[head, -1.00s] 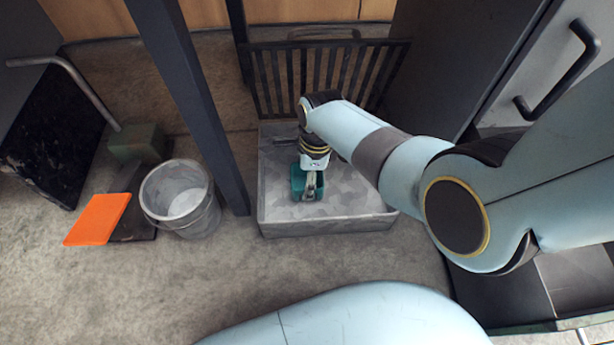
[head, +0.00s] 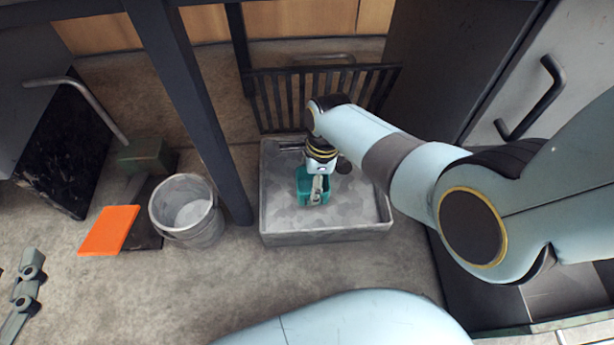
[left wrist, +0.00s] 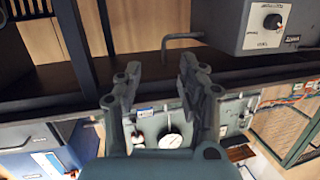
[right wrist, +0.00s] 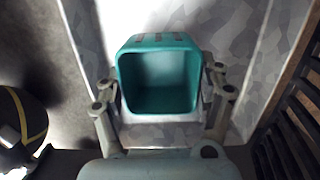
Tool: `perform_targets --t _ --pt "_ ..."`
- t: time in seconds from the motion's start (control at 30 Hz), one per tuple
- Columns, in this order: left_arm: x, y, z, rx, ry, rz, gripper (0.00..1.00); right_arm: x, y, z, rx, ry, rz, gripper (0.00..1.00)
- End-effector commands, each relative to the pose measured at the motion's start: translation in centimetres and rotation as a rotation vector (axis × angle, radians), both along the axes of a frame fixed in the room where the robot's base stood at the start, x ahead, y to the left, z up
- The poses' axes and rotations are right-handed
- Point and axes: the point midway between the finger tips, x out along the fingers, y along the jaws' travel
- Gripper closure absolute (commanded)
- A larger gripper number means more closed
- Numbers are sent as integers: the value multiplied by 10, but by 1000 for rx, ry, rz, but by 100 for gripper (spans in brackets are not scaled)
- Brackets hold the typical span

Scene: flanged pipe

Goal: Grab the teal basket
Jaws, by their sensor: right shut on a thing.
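The teal basket (head: 305,196) is a small open box over the floor of the grey patterned tray (head: 325,238). My right gripper (head: 318,182) comes down on it from above and is shut on it. In the right wrist view the basket (right wrist: 160,42) sits between the fingers of the right gripper (right wrist: 160,88), one finger at each side, and its inside looks empty. I cannot tell whether it touches the tray floor. My left gripper (left wrist: 158,72) is open and empty in the left wrist view, and part of it shows at the lower left of the head view (head: 26,285).
A grey bucket (head: 187,212) stands left of the tray, past a dark post (head: 196,105). An orange plate (head: 109,230) lies farther left. A black slatted rack (head: 320,90) stands behind the tray, and a cabinet with a handle (head: 535,98) is at right.

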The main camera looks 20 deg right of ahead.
Motion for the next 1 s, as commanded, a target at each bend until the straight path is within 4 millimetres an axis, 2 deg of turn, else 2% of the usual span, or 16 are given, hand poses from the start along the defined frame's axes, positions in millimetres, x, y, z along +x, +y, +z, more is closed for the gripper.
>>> perform_targets --t 0.1,0.17,0.27,0.5,0.8,1.0 --pt "-30 4 -34 0 166 18 60 -4 -6 8 -1 -3 0 61" --pt "-35 7 -42 1 267 30 60 -10 -13 16 -1 -4 0 61" --pt "-54 10 -61 5 451 49 60 -18 -23 26 -2 -7 0 61" --pt "-44 13 -40 14 695 67 60 -39 -45 43 -1 -6 0 61" --pt "-56 14 -9 25 931 72 60 -60 -66 57 -1 -3 1 61" --pt "-64 14 2 30 1008 71 60 -67 -72 60 1 -1 1 61"
